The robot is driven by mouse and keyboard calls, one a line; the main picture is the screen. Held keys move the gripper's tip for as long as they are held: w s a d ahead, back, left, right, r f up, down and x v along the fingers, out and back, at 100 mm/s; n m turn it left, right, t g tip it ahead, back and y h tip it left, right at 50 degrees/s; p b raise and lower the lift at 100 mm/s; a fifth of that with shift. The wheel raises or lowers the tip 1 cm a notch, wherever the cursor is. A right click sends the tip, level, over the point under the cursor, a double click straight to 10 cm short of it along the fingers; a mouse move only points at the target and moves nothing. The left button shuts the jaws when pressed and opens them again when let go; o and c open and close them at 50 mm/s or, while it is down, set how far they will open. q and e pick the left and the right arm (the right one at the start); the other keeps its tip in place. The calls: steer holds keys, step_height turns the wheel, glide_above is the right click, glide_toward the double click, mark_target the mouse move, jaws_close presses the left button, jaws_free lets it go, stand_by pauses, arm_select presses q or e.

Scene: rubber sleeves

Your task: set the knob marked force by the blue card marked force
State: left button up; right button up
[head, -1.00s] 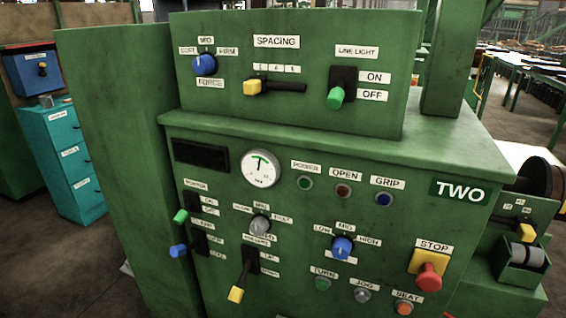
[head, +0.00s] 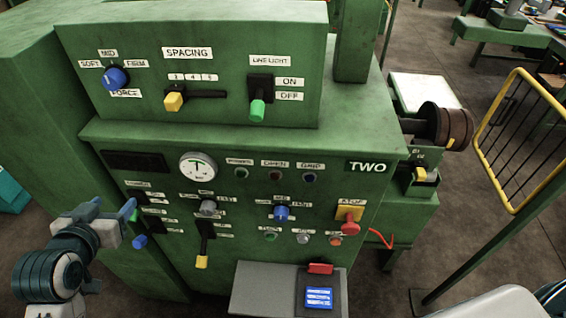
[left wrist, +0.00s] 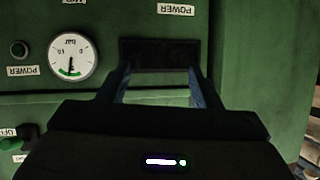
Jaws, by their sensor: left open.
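The blue knob marked force (head: 115,78) is at the upper left of the green machine, with labels SOFT, MID and FIRM around it and FORCE below. Its white mark seems to point up, roughly toward MID. A small blue panel with white lines (head: 318,298), perhaps the card, is on a grey ledge at the bottom; its writing is too small to read. My left gripper (head: 103,210) is open and empty at the lower left, below the knob. In the left wrist view its fingers (left wrist: 158,92) frame a dark display window. My right gripper is not in view.
The grey ledge (head: 265,285) juts out below the machine front. Other controls include a yellow-handled lever (head: 202,262), another blue knob (head: 281,213) and a red stop button (head: 350,229). A yellow rail (head: 520,140) stands at the right.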

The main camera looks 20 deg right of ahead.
arm_select(q)
steer(key=w+r+t+h, duration=0.1)
steer(key=w+r+t, duration=0.15)
steer(key=r, duration=0.55)
steer(key=m+t+h, duration=0.1)
steer(key=m+t, duration=0.1)
glide_toward(110, 83)
steer(key=p+x, duration=0.4)
steer(key=x, duration=0.4)
steer(key=shift+w, duration=0.2)
steer(key=shift+w+d, duration=0.15)
steer(key=shift+w, duration=0.25)
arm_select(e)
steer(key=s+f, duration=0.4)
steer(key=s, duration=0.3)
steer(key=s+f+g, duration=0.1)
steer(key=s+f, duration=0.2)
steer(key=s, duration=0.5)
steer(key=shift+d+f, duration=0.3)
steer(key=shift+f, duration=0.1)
arm_select(q)
steer(key=c, duration=1)
